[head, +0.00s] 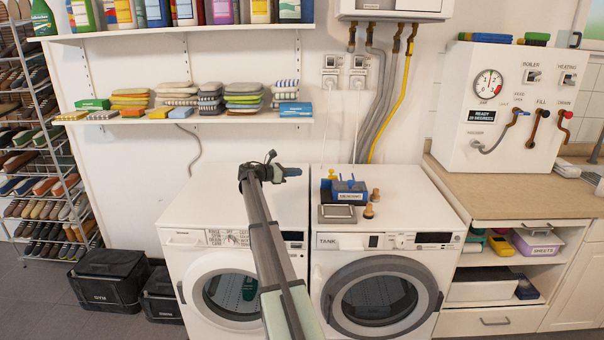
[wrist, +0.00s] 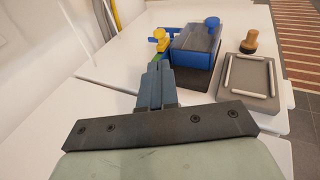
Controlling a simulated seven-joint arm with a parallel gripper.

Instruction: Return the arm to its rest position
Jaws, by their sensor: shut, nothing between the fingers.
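My arm reaches up from the bottom middle of the head view, in front of the left washing machine (head: 205,248). My gripper (head: 292,172) is above that machine's top, near its right edge, pointing right. In the wrist view my gripper (wrist: 156,72) shows its two blue-grey fingers together, with nothing between them. Beyond the fingertips stands a blue box (head: 343,190), which also shows in the wrist view (wrist: 196,48). The picture does not show any contact between the fingers and the box.
A loaded shelf (head: 240,118) hangs behind. A shoe rack (head: 60,140) stands left. A counter with a control panel (head: 515,110) is right.

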